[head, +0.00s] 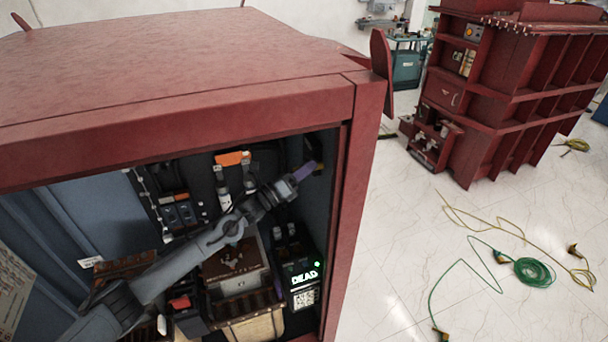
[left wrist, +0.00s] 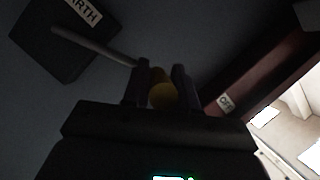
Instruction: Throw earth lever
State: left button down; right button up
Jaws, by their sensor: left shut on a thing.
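The earth lever shows in the left wrist view as a grey rod (left wrist: 95,46) with a yellow knob (left wrist: 161,95) at its end. The rod runs from a dark box with a label (left wrist: 82,10) of which "RTH" is readable. My left gripper (left wrist: 158,88) has its two dark fingers on either side of the yellow knob and is shut on it. In the head view my left gripper (head: 304,171) reaches across the cabinet to the upper part of its right inner wall. The lever is mostly hidden there. My right gripper is not in view.
The red cabinet (head: 190,108) frames the opening around my left arm. A lit "DEAD" display (head: 305,277) sits below the gripper. A small "OFF" label (left wrist: 225,102) is on the reddish edge. Outside, a green cable (head: 535,272) lies on the floor.

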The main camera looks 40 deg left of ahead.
pick_arm(q)
notch_tip(320, 180, down, 12)
jog(key=m+g+h+b, duration=0.2)
jog(key=m+h+b, duration=0.4)
jog(key=m+b, duration=0.6)
jog(key=shift+w+a+f+m+b, duration=0.25)
jog(key=shift+a+b, duration=0.2)
jog(key=shift+b, duration=4.25)
jog(key=c, duration=1)
grip_release()
jog(key=shift+r, duration=0.1)
jog(key=shift+o, duration=0.2)
jog(key=v, duration=1.1)
